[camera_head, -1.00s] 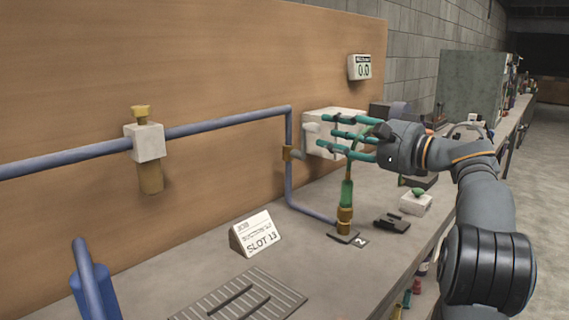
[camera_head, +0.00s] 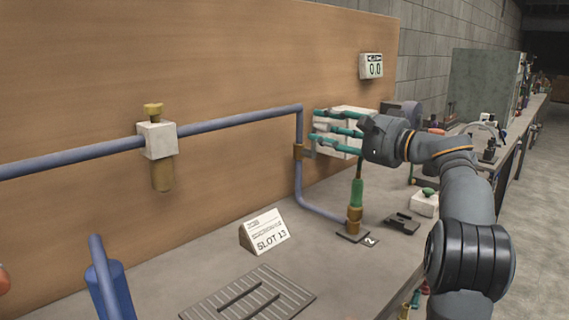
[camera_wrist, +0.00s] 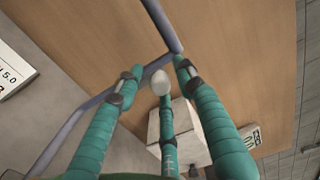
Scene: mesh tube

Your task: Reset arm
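My gripper (camera_head: 316,126) is at the end of my dark grey arm, in front of the back panel. Its teal fingers are extended and spread apart, with nothing clearly held between them. In the wrist view, the fingers (camera_wrist: 158,72) reach past a white box (camera_wrist: 182,130) with a rounded white knob. The knob lies between the fingertips in the picture; whether any finger touches it cannot be told. In the head view, the white box (camera_head: 357,120) is on the panel behind the fingers and partly hidden by them.
A blue pipe (camera_head: 230,119) runs along the wooden panel, with a brass-capped valve (camera_head: 157,140). A green-sleeved upright fitting (camera_head: 357,193) stands below my gripper. A SLOT 13 sign (camera_head: 266,232), ribbed mat (camera_head: 290,285) and small white box (camera_head: 424,206) are on the bench.

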